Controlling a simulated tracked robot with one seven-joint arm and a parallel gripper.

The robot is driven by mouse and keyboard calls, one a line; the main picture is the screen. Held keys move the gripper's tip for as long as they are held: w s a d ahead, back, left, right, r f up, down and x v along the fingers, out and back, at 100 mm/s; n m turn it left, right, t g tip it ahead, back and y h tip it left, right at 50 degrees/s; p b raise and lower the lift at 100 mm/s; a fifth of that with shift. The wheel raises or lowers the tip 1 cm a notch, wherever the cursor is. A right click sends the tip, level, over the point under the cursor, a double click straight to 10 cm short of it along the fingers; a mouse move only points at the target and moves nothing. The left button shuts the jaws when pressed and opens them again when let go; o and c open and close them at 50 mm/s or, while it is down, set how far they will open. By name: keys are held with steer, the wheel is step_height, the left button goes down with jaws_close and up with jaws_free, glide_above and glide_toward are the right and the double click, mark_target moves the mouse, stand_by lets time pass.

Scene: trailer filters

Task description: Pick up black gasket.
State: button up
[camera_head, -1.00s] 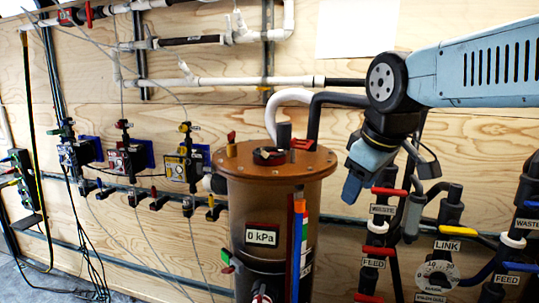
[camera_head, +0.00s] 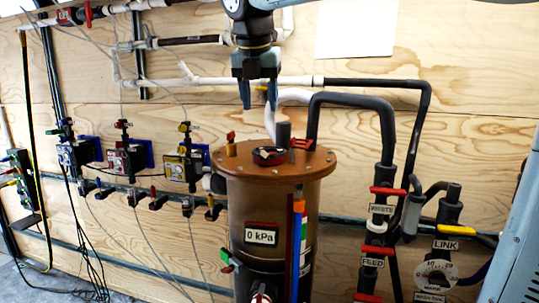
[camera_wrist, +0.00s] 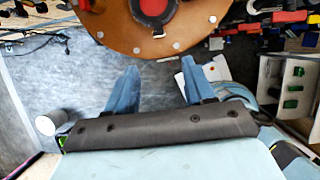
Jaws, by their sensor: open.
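The brown tank (camera_head: 268,205) stands upright in the middle with a round, bolted copper-brown lid (camera_head: 310,170). A black ring-like piece with red at it (camera_head: 268,156) lies on the lid; it looks like the black gasket, but it is too small to be sure. My gripper (camera_head: 258,102) points down above the lid, a gap over the black piece. Its two blue fingers are apart and empty, and also show in the wrist view (camera_wrist: 159,72).
A dark upright stub (camera_head: 284,133) and red fittings (camera_head: 301,144) stand on the lid. A black hose (camera_head: 350,98) arches at the right. Valves (camera_head: 378,210) with labels line the right wall. A white cylinder (camera_wrist: 46,125) is on the floor.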

mark_target(264, 150)
steer(key=x, duration=1.3)
steer(key=shift+w+f, duration=0.25)
steer(key=shift+w, duration=0.1)
steer(key=shift+c, duration=0.3)
jaws_close()
